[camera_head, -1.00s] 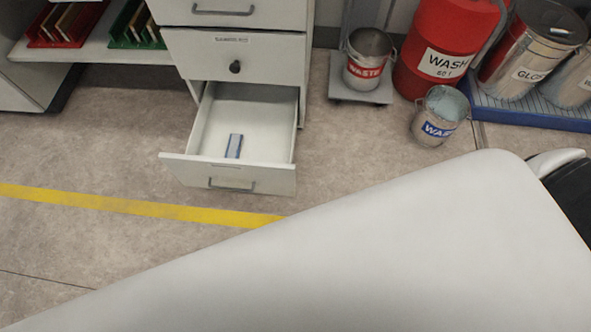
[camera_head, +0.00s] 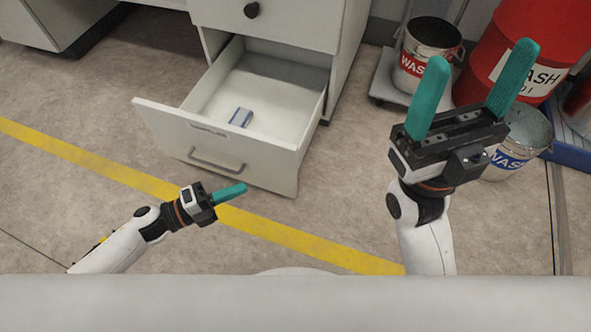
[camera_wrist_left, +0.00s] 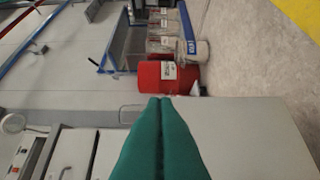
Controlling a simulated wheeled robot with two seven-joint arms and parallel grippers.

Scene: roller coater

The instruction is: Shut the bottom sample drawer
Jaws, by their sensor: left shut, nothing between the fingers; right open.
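The bottom sample drawer (camera_head: 215,150) is pulled out of the white cabinet in the head view. A small blue and white block (camera_head: 240,117) lies inside it. Its grey bar handle (camera_head: 215,162) is on the front face. My left gripper (camera_head: 238,190) is shut and empty, low in front of the drawer face, apart from it. Its green fingers (camera_wrist_left: 160,140) are together in the left wrist view, pointing toward the cabinet side. My right gripper (camera_head: 475,85) is open and empty, to the right of the drawer, raised in front of the buckets.
A waste bucket (camera_head: 425,55), a red drum (camera_head: 535,45) and a wash bucket (camera_head: 520,140) stand at the right. A yellow line (camera_head: 90,157) crosses the open floor.

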